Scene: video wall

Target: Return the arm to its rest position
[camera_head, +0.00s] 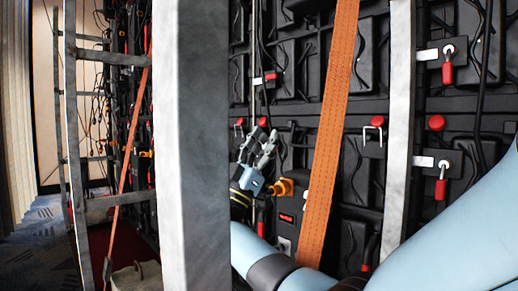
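My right arm, light blue with dark joints, comes in from the lower right and reaches behind the orange strap. My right gripper (258,146) is near the middle of the view, in front of the black panels, with its grey and black fingers pointing up. The fingers are small and seen at an angle, so I cannot tell how far apart they are. I see no object between them. An orange connector (284,187) shows close beside the gripper's wrist; whether they touch is unclear. My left gripper is not in view.
A thick grey metal post (190,150) stands close in front, left of the gripper. An orange strap (331,130) runs down across the arm's side. Another grey post (399,120) stands to the right. Black panels with red-handled latches (447,70) and cables fill the back. Carpet (40,250) shows lower left.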

